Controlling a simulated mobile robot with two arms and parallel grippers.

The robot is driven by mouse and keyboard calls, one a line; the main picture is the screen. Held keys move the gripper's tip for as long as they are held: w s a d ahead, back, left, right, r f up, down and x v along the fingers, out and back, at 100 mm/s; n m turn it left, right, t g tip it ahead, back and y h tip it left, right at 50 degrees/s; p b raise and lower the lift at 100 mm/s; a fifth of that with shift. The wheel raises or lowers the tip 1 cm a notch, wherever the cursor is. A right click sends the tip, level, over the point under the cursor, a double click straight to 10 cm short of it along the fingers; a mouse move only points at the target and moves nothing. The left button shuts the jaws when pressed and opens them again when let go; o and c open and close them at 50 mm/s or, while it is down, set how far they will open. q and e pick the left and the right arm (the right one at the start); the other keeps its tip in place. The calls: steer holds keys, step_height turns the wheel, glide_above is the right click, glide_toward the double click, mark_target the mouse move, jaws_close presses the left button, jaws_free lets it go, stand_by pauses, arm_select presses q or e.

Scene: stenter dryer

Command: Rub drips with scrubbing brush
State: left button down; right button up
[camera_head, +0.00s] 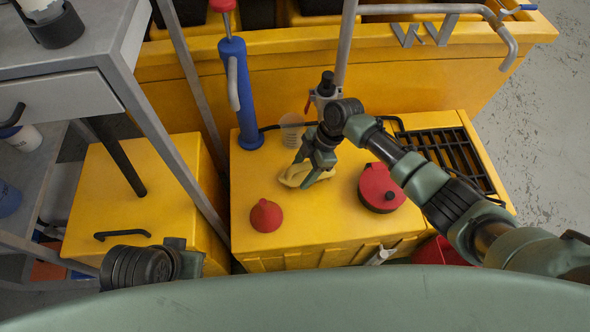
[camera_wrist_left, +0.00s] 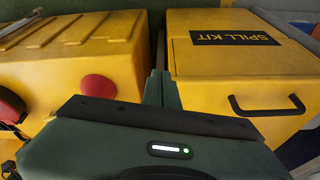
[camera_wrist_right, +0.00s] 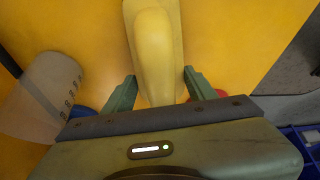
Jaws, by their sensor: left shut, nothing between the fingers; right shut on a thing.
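My right gripper (camera_head: 309,174) is shut on the pale yellow scrubbing brush (camera_head: 292,175), above the middle of a yellow cabinet top (camera_head: 330,212). In the right wrist view the brush (camera_wrist_right: 157,45) lies lengthwise between the two green fingers and extends away from them. Its underside is hidden, so I cannot tell whether it touches the surface. I cannot make out any drips. My left gripper (camera_head: 187,262) is low at the left, in front of the spill kit box (camera_wrist_left: 225,60). In the left wrist view its fingers (camera_wrist_left: 160,88) are together and empty.
On the cabinet top stand a red funnel (camera_head: 266,216), a red round can (camera_head: 379,190), a blue pump (camera_head: 239,95), a translucent measuring cup (camera_head: 292,128) and a black grate (camera_head: 447,155). A grey workbench (camera_head: 75,50) is at left. The front middle of the top is clear.

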steer(key=shift+d, duration=0.85)
steer(key=shift+d+f, duration=0.1)
steer(key=shift+d, duration=2.1)
steer(key=shift+w+d, duration=0.1)
steer(key=shift+d, duration=0.75)
arm_select(q)
steer(key=shift+x, duration=0.95)
steer(key=shift+w+d+r+p, duration=0.1)
steer(key=shift+d+r+p, duration=0.05)
steer(key=shift+p, duration=0.15)
